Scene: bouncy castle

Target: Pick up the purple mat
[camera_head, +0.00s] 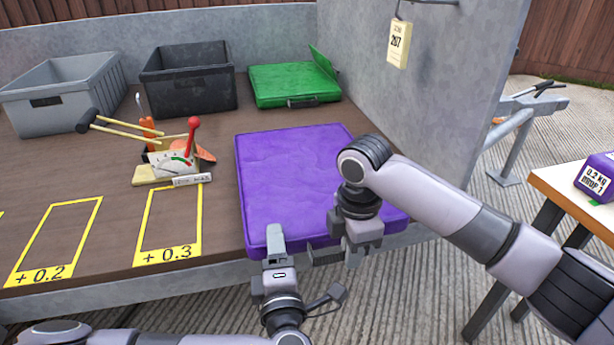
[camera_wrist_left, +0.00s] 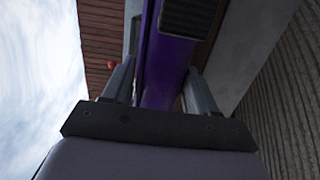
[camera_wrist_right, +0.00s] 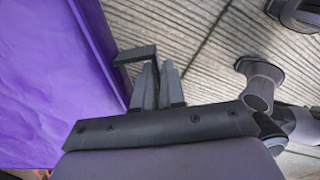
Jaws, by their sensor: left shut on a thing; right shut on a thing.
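The purple mat (camera_head: 285,180) lies flat on the brown table, its front side at the table's front edge. A dark handle (camera_head: 326,257) is on that front side, between my two grippers. My left gripper (camera_head: 276,246) is shut on the mat's front edge, left of the handle; the left wrist view shows the purple edge (camera_wrist_left: 165,65) between its fingers. My right gripper (camera_head: 360,245) is at the front side, right of the left one. In the right wrist view its fingers (camera_wrist_right: 158,85) are close together on the black handle (camera_wrist_right: 136,54). My right arm hides the mat's right part.
A green case (camera_head: 290,85) lies behind the mat, and a grey wall (camera_head: 430,110) stands to the right. A scale with a red-knobbed lever (camera_head: 180,162) stands left of the mat. A black crate (camera_head: 188,80) and grey crate (camera_head: 65,95) are at the back left.

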